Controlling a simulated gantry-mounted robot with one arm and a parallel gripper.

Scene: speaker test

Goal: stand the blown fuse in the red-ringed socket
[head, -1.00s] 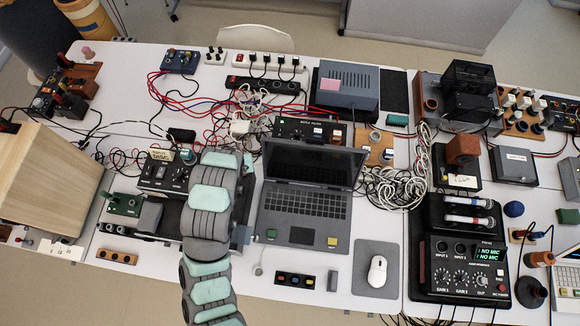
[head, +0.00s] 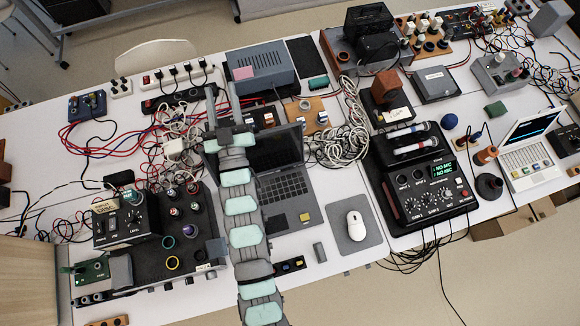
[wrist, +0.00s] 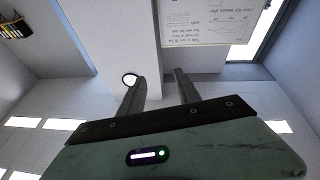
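A black unit (head: 145,270) at the lower left carries several sockets and small posts. Small posts (head: 172,210) stand further back; I cannot tell which thing, if any, is the blown fuse.
The laptop (head: 285,187) is partly behind my arm. A grey box (head: 262,70), a power strip (head: 180,98) and tangled cables lie at the back. A mouse (head: 356,226) and a black audio unit (head: 425,185) are to the right.

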